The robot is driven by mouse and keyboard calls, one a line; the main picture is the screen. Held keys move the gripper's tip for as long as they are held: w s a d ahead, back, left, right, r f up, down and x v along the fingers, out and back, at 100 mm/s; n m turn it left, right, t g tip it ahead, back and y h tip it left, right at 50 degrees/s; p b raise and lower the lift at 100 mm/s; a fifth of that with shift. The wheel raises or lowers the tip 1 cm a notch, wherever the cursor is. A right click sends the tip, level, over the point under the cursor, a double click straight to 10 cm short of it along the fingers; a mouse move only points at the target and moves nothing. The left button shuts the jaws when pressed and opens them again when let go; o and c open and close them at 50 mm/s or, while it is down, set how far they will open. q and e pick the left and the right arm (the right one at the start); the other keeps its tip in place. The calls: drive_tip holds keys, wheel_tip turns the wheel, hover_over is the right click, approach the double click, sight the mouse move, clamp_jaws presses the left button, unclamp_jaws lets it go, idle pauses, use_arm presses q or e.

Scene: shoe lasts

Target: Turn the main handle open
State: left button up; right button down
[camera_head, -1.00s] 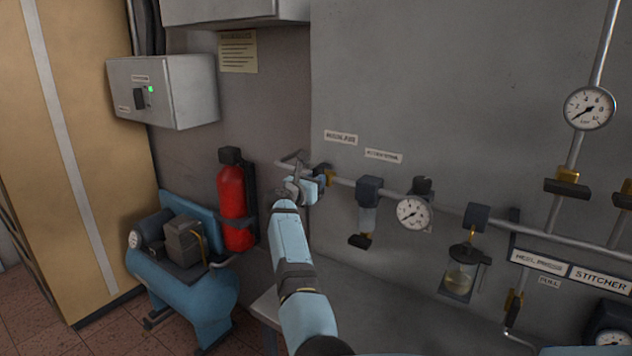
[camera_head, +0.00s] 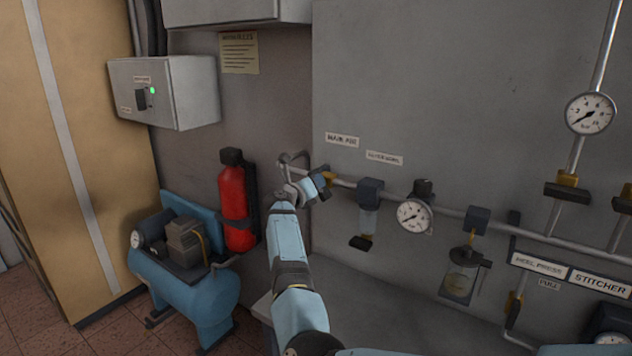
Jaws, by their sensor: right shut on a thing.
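The main valve sits at the left end of the grey pipe (camera_head: 447,209), below a label reading "MAIN AIR" (camera_head: 342,140). Its brass body (camera_head: 329,178) shows just right of my right gripper (camera_head: 318,184). My right gripper is shut on the main handle, which is mostly hidden by the fingers and wrist. My right arm comes up from the bottom of the view. The handle's exact angle cannot be told. My left gripper is not in view.
Right of the valve, a filter bowl (camera_head: 369,215), a round gauge (camera_head: 414,216) and an oiler (camera_head: 461,275) hang on the pipe. A grey switch box (camera_head: 185,92) is on the wall.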

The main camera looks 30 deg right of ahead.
drive_tip(key=n+p, duration=0.2)
drive_tip(key=n, duration=0.3)
drive_tip(key=shift+w+n+p, duration=0.15)
drive_tip(key=shift+n+p, duration=0.15)
drive_tip(key=shift+p, duration=0.05)
drive_tip(key=n+p, duration=0.1)
drive_tip(key=n, duration=0.2)
drive_tip(key=shift+f+p, duration=0.15)
drive_tip(key=shift+p, duration=0.25)
drive_tip(key=shift+w+f+n+p, duration=0.15)
drive_tip(key=shift+n+p, duration=0.4)
drive_tip(key=shift+n, duration=0.65)
drive_tip(key=shift+f, duration=0.1)
drive_tip(key=c, duration=1)
unclamp_jaws()
drive_tip(key=shift+c, duration=0.2)
drive_tip(key=shift+a+f, duration=0.1)
drive_tip(key=shift+a, duration=0.05)
